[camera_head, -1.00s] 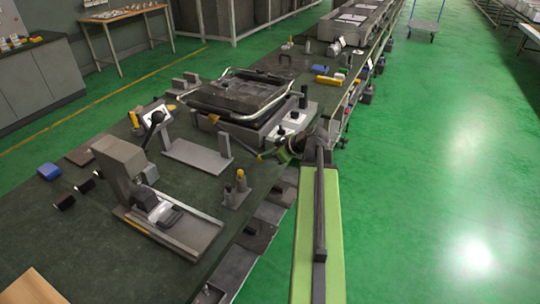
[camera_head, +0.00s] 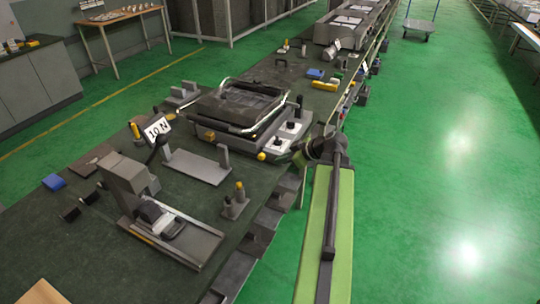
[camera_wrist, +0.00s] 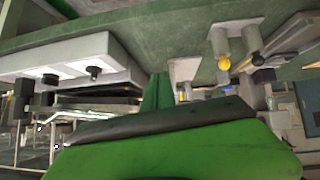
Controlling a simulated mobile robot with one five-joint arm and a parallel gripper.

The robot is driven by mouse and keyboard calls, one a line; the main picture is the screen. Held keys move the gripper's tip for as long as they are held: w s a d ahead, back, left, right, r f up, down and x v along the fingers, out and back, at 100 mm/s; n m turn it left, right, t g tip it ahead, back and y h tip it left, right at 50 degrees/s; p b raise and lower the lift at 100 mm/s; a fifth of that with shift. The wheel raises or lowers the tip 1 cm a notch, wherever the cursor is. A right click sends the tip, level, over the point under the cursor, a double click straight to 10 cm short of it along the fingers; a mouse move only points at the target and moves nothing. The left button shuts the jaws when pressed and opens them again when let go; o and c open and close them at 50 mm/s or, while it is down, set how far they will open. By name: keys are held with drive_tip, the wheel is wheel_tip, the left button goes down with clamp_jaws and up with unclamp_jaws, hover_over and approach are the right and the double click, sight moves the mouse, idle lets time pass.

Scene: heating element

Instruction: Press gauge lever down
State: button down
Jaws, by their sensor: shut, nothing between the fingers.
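The gauge stand (camera_head: 125,172) is a grey upright device on the near left of the dark green bench. Its lever shows as a dark rod with a black ball knob (camera_head: 162,139) beside the stand's top, tilted up, in front of a white "10 N" card. My gripper (camera_head: 299,159) is small and partly hidden at the end of my green arm, by the bench's right edge. It looks shut and empty, well to the right of the lever and apart from it. In the wrist view my own green and dark part fills the bottom; I cannot make out the lever there.
A grey bracket (camera_head: 197,167) and short posts with a yellow tip (camera_head: 239,186) stand nearer. The white box with black knobs (camera_wrist: 70,62) is close in the wrist view.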

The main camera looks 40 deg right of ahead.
drive_tip(key=shift+s+d+r+p, duration=0.2)
drive_tip(key=shift+s+r, duration=0.1)
drive_tip(key=shift+s, duration=0.35)
drive_tip(key=shift+s+d+r+p, duration=0.1)
drive_tip(key=shift+s+d+r, duration=0.15)
drive_tip(key=shift+s, duration=0.35)
